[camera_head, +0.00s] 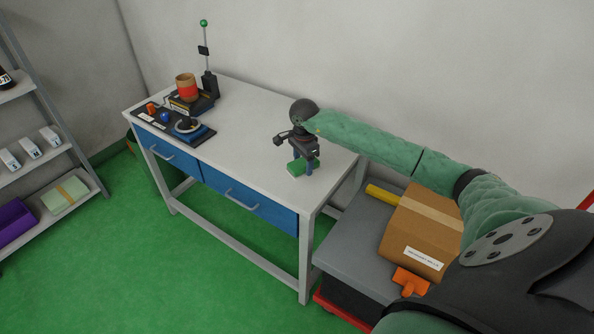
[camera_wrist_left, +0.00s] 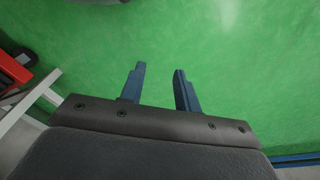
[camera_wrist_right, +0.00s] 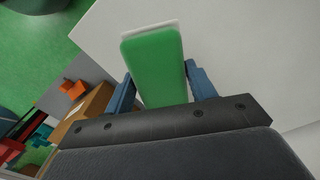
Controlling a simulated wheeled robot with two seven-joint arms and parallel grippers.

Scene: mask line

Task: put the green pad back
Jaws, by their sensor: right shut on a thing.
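The green pad (camera_head: 295,167) is held by my right gripper (camera_head: 304,165) over the right end of the white table top. In the right wrist view the green pad (camera_wrist_right: 155,66), with a pale layer along its far edge, sits between the two blue fingers of my right gripper (camera_wrist_right: 160,85). I cannot tell whether the pad touches the table. My left gripper (camera_wrist_left: 158,82) shows only in the left wrist view, with its fingers apart and empty above the green floor.
The white table (camera_head: 240,122) is bare in the middle. A dark mat (camera_head: 150,119) with small items, a red cup (camera_head: 186,86) and a stand (camera_head: 209,84) are at its left. A cardboard box (camera_head: 420,228) and yellow roll (camera_head: 382,195) lie on a grey cart (camera_head: 345,240). Shelves (camera_head: 50,150) stand left.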

